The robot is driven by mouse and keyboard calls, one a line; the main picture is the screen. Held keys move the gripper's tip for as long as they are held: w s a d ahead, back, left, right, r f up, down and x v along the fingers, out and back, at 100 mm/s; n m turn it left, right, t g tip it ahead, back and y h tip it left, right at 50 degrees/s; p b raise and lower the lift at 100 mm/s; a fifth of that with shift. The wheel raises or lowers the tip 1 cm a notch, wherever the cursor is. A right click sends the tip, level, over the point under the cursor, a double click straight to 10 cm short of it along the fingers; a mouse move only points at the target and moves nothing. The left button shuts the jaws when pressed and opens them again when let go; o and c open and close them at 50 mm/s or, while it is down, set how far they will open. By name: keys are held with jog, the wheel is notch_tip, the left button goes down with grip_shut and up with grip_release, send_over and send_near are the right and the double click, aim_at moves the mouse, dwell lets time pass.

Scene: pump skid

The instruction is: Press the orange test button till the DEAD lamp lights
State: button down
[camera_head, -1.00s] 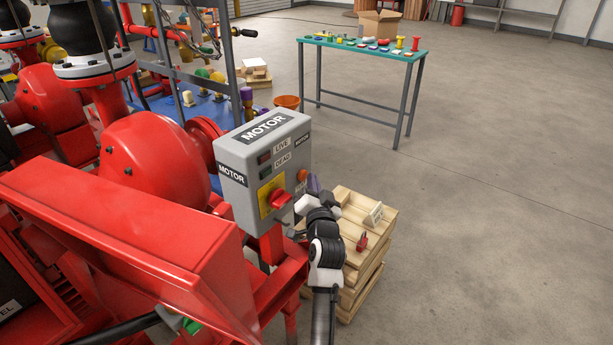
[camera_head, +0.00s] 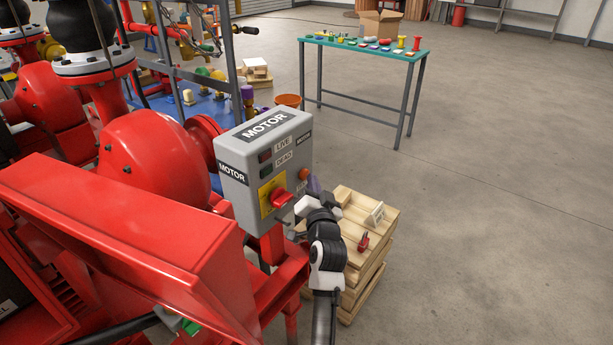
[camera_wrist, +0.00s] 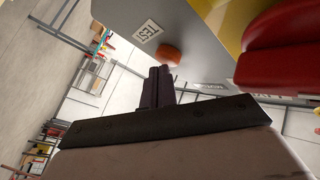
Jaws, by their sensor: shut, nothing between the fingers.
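The grey MOTOR box (camera_head: 234,200) stands in the middle of the head view. Its orange test button (camera_head: 303,174) is on the lower right of the face; in the wrist view the button (camera_wrist: 168,54) is beside the TEST label (camera_wrist: 147,30). The DEAD lamp (camera_head: 267,173) looks dark, as does the LIVE lamp (camera_head: 265,156). My gripper (camera_head: 313,185) is shut and empty, close to the button. In the wrist view its dark fingertips (camera_wrist: 160,72) lie just short of or at the button's edge; I cannot tell whether they touch.
The red rotary handle (camera_head: 281,198) on its yellow plate sticks out left of the button, and is large beside my fingers in the wrist view (camera_wrist: 285,50). A wooden crate (camera_head: 352,290) with a red padlock (camera_head: 363,242) is below right. Open floor lies right.

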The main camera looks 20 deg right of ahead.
jog(key=shift+s+d+f+b, duration=0.1)
jog(key=shift+s+d+b, duration=0.6)
jog(key=shift+s, duration=0.3)
jog(key=shift+s+d+b, duration=0.7)
jog(key=shift+s, duration=0.25)
